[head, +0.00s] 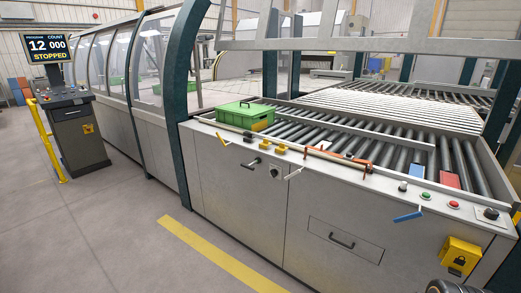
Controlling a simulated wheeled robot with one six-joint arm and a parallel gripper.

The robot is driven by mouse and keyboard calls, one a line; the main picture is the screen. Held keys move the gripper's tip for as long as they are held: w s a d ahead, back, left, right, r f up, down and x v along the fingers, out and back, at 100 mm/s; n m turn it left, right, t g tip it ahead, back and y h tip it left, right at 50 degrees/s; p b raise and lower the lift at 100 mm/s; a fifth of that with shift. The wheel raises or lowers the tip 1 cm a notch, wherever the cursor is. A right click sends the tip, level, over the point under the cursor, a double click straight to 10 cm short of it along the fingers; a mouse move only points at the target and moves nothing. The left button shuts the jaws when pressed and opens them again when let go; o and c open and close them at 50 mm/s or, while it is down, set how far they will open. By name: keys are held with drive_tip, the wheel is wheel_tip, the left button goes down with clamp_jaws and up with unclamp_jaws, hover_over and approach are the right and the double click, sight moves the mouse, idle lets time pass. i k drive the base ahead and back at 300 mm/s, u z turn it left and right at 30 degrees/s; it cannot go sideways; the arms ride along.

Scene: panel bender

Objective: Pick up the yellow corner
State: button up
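Two small yellow blocks stand side by side on the front ledge of the machine, a left one (265,146) and a right one (282,149). Either could be the yellow corner; they are too small for me to tell their exact shape. A green crate (240,116) sits behind them on the rollers' left end, with something yellow at its right side. My gripper's fingers are not in view; only a dark rounded part, probably of my arm, shows at the bottom right edge.
The ledge also holds a long tan rod (215,124), an orange-red bar tool (340,156), knobs and buttons. A blue piece (417,169) and a red piece (449,180) lie by the rollers. A console (80,135) stands left. The floor in front is clear.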

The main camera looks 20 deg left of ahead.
sight(264, 145)
drive_tip(key=u, duration=0.75)
drive_tip(key=i, duration=0.4)
drive_tip(key=u, duration=0.9)
drive_tip(key=i, duration=2)
drive_tip(key=z, duration=0.75)
drive_tip(key=i, duration=0.65)
drive_tip(key=z, duration=0.45)
